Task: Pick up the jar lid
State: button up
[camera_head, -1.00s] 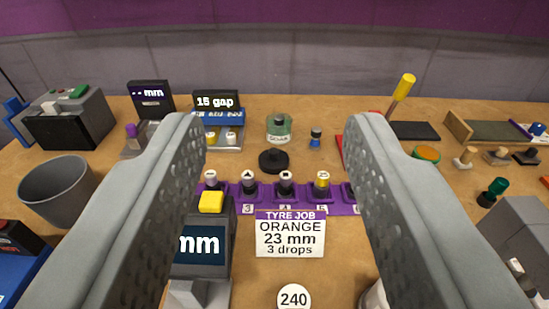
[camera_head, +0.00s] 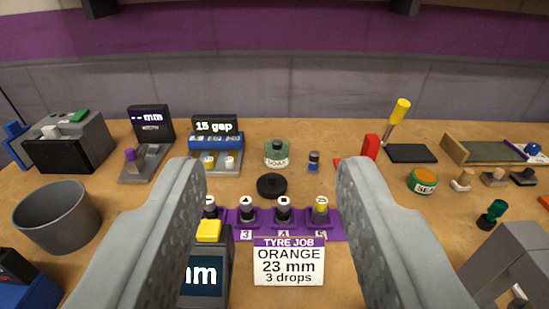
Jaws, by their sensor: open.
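The jar lid, a black round disc with a small knob (camera_head: 272,186), lies on the bench in the middle of the view. Just behind it stands a glass jar with a greenish tint and a SOAK label (camera_head: 277,159), with something dark at its top. My gripper (camera_head: 270,168) is open. Its two grey fingers rise from the bottom on either side of the picture, and the lid shows in the gap between them. Nothing is held. I cannot tell how far the fingertips are above the bench.
A purple rack (camera_head: 265,224) with several small bottles stands in front of the lid, with a TYRE JOB card (camera_head: 289,262) before it. A blue-banded vial (camera_head: 313,161) stands right of the jar. A gauge reading 15 gap (camera_head: 215,128) is behind left, a red block (camera_head: 371,147) right.

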jog(key=w+m+g, duration=0.2)
jog(key=w+g, duration=0.6)
jog(key=w, duration=0.8)
jog(key=m+g, duration=0.1)
jog(key=g, duration=0.8)
send_near(271, 176)
jog(key=f, duration=0.3)
jog(key=shift+w+d+f, duration=0.15)
jog(key=shift+d+f, duration=0.1)
jog(key=shift+d, duration=0.1)
jog(key=shift+a+f, duration=0.15)
jog(key=shift+f, duration=1.15)
jog(key=shift+a+f, duration=0.15)
jog(key=shift+f, duration=1.15)
grip_shut()
